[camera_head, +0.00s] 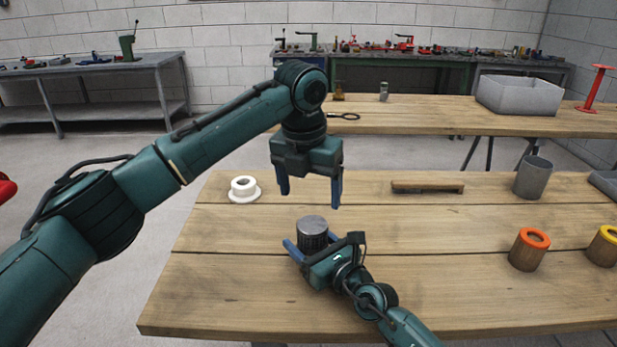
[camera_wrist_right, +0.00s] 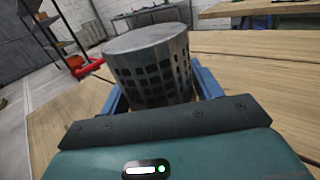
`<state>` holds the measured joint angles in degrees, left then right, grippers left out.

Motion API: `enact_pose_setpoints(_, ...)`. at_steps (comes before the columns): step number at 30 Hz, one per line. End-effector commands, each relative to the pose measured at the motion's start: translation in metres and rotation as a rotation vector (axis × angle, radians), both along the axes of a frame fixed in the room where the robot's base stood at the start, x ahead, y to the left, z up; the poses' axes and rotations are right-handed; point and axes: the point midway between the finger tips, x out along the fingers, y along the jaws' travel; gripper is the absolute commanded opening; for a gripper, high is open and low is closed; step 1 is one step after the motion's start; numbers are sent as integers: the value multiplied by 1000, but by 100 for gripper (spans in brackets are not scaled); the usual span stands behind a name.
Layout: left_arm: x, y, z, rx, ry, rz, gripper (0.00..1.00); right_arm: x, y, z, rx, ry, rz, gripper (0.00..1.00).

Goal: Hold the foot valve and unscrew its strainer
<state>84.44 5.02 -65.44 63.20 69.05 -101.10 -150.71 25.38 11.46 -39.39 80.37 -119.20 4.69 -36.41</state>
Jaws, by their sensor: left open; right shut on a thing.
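A grey metal cylinder with a slotted side, the foot valve's strainer (camera_head: 312,228), stands near the middle of the wooden table (camera_head: 218,300). My right gripper (camera_head: 315,243) is shut on it from the front, one blue finger on each side. In the right wrist view the strainer (camera_wrist_right: 152,66) is upright between the blue fingers, with a plain flat top and rows of dark slots. Its lower part is hidden by the gripper. My left gripper (camera_head: 310,195) is open and empty, pointing down above and just behind the strainer. I cannot make out a separate valve body.
A white flanged ring (camera_head: 244,188) lies at the left. A wooden brush-like block (camera_head: 427,187) and grey cup (camera_head: 533,177) lie behind right. An orange-topped cylinder (camera_head: 529,250) and yellow-topped one (camera_head: 604,246) stand at the right. The front table is clear.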

Motion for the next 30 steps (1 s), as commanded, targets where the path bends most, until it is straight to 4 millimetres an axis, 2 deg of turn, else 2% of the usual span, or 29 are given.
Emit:
enact_pose_setpoints(1,1,0,-11,3,4,1,80,-1,1,-1,-1,3,2,0)
enact_pose_setpoints(9,8,-3,-62,1,4,3,80,-1,1,-1,-1,3,2,0)
enact_pose_setpoints(15,12,-5,-85,1,3,4,80,-1,1,-1,-1,3,2,0)
enact_pose_setpoints(27,13,-5,-93,1,1,4,80,-1,1,-1,-1,3,2,0)
enact_pose_setpoints(30,13,-5,-93,1,1,4,74,-1,1,-1,-1,3,2,0)
